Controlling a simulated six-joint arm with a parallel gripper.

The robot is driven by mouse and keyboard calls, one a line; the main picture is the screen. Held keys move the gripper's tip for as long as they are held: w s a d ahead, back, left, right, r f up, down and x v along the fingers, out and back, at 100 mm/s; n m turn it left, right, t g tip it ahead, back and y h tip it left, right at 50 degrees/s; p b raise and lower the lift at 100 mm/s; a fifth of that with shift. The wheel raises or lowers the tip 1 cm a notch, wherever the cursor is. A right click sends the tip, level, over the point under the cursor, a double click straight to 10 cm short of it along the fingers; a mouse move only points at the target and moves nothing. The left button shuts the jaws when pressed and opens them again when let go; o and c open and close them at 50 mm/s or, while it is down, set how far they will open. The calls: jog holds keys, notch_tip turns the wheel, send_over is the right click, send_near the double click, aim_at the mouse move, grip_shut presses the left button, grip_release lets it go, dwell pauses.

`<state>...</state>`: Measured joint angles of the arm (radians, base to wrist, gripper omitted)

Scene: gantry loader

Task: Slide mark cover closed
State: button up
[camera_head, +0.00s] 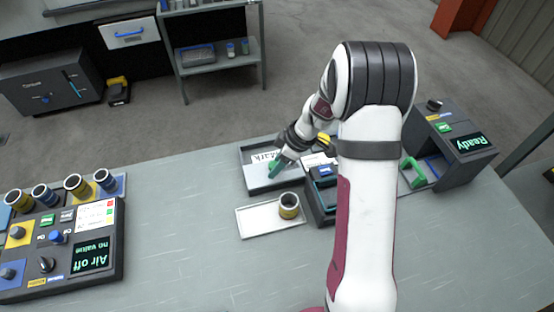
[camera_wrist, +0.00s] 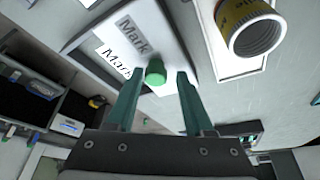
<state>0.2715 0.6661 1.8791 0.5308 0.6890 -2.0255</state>
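The mark cover (camera_wrist: 165,33) is a pale panel with a grey "Mark" label and a green knob (camera_wrist: 155,72). A second, white "Mark" label (camera_wrist: 113,60) shows beside it in the wrist view, along the dark-framed mark station. In the head view the mark station (camera_head: 243,162) sits at the table's far edge, partly hidden by my arm. My gripper (camera_wrist: 160,75) has its two teal fingers apart, one on each side of the knob, with visible gaps. In the head view the gripper (camera_head: 278,168) is low over the station. Whether the fingertips reach knob depth is unclear.
A white tray (camera_head: 255,222) with a yellow-banded cup (camera_head: 289,206) lies just in front of the station. A dark device (camera_head: 320,200) stands beside it. A "Ready" machine (camera_head: 462,150) is at right and an "Air off" panel (camera_head: 60,250) at left. The table's front middle is clear.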

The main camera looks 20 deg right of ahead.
jog(key=shift+o, duration=0.8)
jog(key=shift+w, duration=0.1)
jog(key=shift+d+r, duration=0.1)
jog(key=shift+r, duration=0.15)
jog(key=v, duration=1.5)
jog(key=shift+d+r, duration=0.1)
